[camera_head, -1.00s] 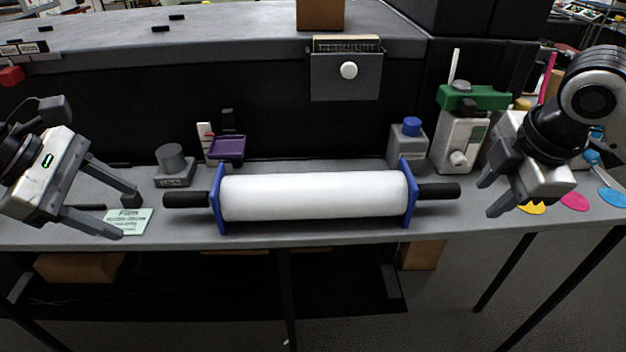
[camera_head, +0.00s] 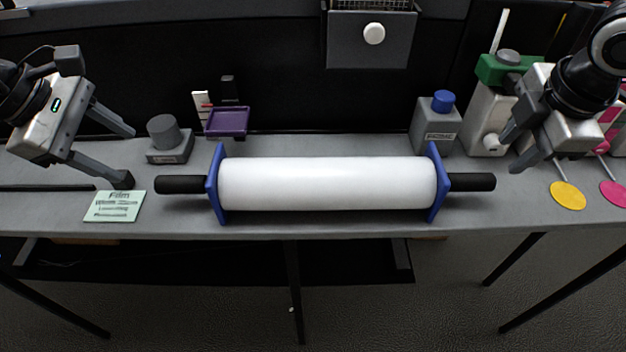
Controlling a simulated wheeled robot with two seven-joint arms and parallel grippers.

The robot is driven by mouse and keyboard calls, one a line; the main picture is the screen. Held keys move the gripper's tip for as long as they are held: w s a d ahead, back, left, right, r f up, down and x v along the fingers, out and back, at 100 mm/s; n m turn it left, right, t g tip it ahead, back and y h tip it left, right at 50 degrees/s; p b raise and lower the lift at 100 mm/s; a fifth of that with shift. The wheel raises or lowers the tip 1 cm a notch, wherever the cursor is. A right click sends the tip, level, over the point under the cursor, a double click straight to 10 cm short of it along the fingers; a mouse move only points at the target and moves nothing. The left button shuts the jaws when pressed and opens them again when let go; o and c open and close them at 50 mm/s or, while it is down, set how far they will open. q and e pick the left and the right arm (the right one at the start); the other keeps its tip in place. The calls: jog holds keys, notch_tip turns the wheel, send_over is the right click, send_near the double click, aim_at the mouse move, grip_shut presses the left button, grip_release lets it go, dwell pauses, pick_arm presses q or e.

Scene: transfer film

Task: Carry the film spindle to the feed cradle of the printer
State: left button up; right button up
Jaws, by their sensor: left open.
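The film spindle, a white roll (camera_head: 328,184) with blue end flanges and black handles, lies level on the grey table. Its left black handle (camera_head: 181,185) points toward my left gripper (camera_head: 130,156), which is open and empty, a little to its left. Its right black handle (camera_head: 472,182) points toward my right gripper (camera_head: 512,157), whose fingers are spread and empty, just beyond the handle's end. A dark grey bin with a white knob (camera_head: 374,34) is on the black panel behind; I cannot tell whether it belongs to the printer. No feed cradle is clearly seen.
A green note card (camera_head: 114,206) lies at left. Behind the roll stand a grey weight (camera_head: 168,140), a purple tray (camera_head: 227,122), a blue-capped bottle (camera_head: 436,124) and a green-topped device (camera_head: 490,106). Yellow (camera_head: 567,195) and magenta discs lie at right. The table's front edge is close to the roll.

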aim_at(172, 177)
pick_arm(q)
jog(key=x, duration=1.3)
jog(key=shift+d+f, duration=0.1)
jog(key=shift+f, duration=0.1)
pick_arm(e)
jog(key=x, duration=1.3)
jog(key=shift+f, duration=0.2)
pick_arm(q)
jog(key=c, duration=0.6)
pick_arm(e)
jog(key=c, duration=0.6)
pick_arm(q)
grip_shut()
pick_arm(e)
grip_shut()
pick_arm(q)
jog(key=shift+w+r, duration=0.1)
pick_arm(e)
jog(key=shift+w+r, duration=0.1)
pick_arm(q)
jog(key=shift+w+r, duration=0.2)
jog(key=shift+r, duration=0.05)
pick_arm(e)
jog(key=shift+w+r, duration=0.2)
jog(key=shift+r, duration=0.05)
